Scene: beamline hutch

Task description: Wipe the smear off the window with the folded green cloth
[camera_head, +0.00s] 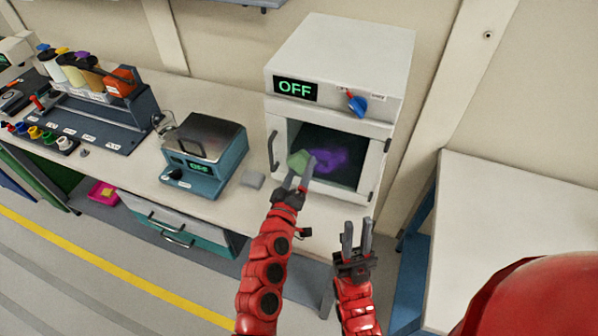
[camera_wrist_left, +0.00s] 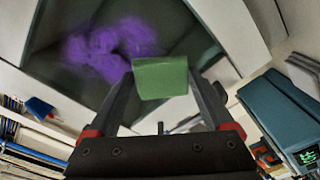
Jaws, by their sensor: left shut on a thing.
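The folded green cloth (camera_head: 299,161) is in my left gripper (camera_head: 298,180), which is shut on it. The cloth (camera_wrist_left: 161,77) also shows between the fingers in the left wrist view. The window (camera_head: 341,170) is dark glass in the door of a white cabinet. A purple smear (camera_head: 328,159) is on it, just right of the cloth in the head view. The smear (camera_wrist_left: 108,48) lies up and left of the cloth in the wrist view. I cannot tell whether the cloth touches the glass. My right gripper (camera_head: 357,232) is empty, fingers apart, below the cabinet.
A rack of bottles (camera_head: 95,90) is further left. A white table (camera_head: 500,215) at right is mostly clear.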

